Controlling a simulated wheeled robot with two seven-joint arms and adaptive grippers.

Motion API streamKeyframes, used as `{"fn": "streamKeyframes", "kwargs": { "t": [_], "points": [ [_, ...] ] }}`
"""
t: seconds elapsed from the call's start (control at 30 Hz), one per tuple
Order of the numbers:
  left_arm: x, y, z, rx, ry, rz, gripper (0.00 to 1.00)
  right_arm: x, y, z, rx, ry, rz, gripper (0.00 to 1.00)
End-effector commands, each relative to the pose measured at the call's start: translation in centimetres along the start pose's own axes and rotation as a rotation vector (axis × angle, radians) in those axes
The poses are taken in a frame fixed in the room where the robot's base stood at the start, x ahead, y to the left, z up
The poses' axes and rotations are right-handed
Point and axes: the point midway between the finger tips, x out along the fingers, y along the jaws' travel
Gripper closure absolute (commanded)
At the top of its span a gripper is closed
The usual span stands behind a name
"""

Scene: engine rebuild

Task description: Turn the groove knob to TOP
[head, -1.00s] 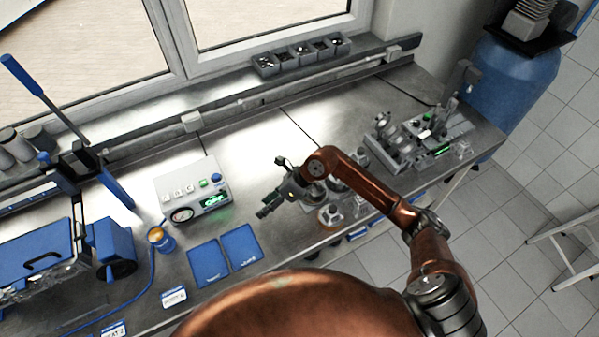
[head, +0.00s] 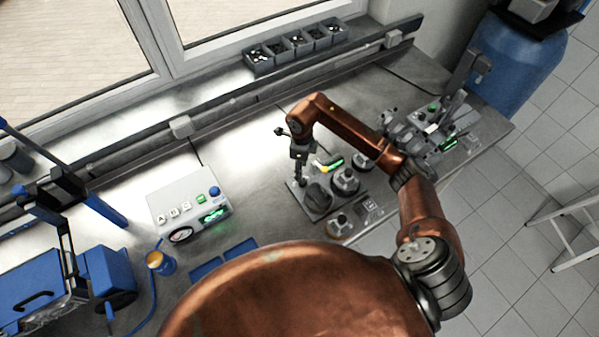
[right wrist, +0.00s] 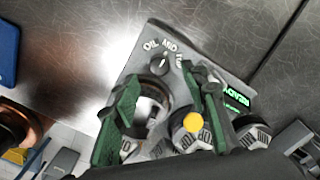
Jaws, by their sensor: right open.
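The groove knob (right wrist: 162,66) is a small black dial near the top edge of a grey panel (right wrist: 140,66), under the labels OIL, MID and a partly hidden third one. Its pale mark points up, roughly toward MID. In the right wrist view, my right gripper (right wrist: 163,82) is open, with one green finger on each side below the knob. The fingers appear empty and apart from it. In the head view, my right gripper (head: 300,178) hangs over the left end of the panel unit, and the knob cannot be made out. My left gripper is not in view.
Black round holders (head: 345,181) and a green display (head: 333,163) are on the same unit. A yellow cap (right wrist: 193,122) shows between the fingers. A white control box (head: 188,205) stands left, and a second fixture (head: 430,130) stands right. Bare bench lies behind the gripper.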

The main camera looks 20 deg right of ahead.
Motion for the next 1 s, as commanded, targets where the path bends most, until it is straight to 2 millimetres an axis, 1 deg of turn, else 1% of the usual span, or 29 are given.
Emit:
{"fn": "streamKeyframes", "kwargs": {
  "t": [0.2,0.33,0.47,0.63,0.73,0.83,1.0],
  "points": [
    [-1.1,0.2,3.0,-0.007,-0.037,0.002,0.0,3.3,0.1,-0.8,0.013,0.001,0.006,0.59],
    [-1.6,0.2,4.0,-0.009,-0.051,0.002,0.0,5.2,0.0,-0.8,0.015,0.0,0.004,0.59],
    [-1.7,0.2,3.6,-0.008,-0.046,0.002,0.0,6.5,0.0,-0.8,0.015,0.0,0.003,0.59],
    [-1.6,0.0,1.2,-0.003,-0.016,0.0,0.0,7.0,0.0,-0.7,0.011,-0.001,0.001,0.59],
    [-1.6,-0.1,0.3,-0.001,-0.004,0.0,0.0,7.1,0.0,-0.6,0.01,-0.001,0.001,0.59],
    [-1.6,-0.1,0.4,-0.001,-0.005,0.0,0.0,7.1,0.0,-0.6,0.009,-0.001,0.001,0.6],
    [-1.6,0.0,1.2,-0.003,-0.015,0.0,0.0,7.1,0.0,-0.6,0.009,-0.001,0.001,0.72]
  ]
}}
